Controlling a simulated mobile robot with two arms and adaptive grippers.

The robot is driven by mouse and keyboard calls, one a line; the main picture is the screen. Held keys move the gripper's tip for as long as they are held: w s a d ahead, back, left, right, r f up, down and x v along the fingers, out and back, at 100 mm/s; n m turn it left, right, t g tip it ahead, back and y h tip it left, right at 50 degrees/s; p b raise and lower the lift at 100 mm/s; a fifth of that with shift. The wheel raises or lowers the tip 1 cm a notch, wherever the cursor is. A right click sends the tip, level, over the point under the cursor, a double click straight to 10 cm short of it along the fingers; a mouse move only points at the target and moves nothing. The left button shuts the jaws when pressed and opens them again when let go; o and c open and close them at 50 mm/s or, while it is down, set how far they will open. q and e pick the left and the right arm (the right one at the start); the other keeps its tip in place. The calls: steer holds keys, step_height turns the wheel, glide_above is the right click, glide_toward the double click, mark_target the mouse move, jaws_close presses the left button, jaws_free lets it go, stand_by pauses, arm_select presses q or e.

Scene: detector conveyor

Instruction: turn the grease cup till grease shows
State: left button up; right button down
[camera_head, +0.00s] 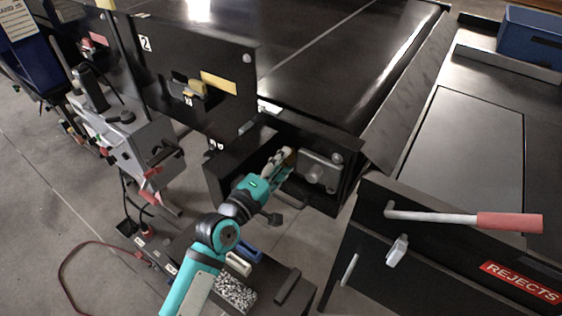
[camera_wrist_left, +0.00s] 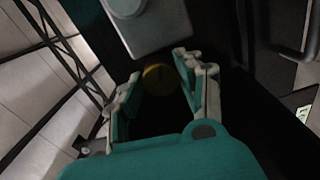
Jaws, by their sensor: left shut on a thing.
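The grease cup (camera_wrist_left: 159,79) is a small round brass cap in the left wrist view, below a grey metal housing (camera_wrist_left: 150,25). My left gripper (camera_wrist_left: 158,74) has one finger on each side of the cap and is shut on it. In the head view my left gripper (camera_head: 282,161) reaches into an open black box (camera_head: 350,165), beside the grey housing (camera_head: 321,171). The fingers mostly hide the cup there. I cannot make out any grease. My right gripper is in neither view.
The box walls stand close around my left gripper. A black conveyor belt (camera_head: 330,60) runs behind. A red-handled lever (camera_head: 510,222) and a rejects bin (camera_head: 450,250) are at the right. A grey machine unit (camera_head: 135,145) stands at the left.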

arm_select(q)
steer(key=shift+f, duration=0.1)
steer(key=o, duration=1.2)
steer(key=shift+c, duration=0.2)
steer(key=v, duration=1.2)
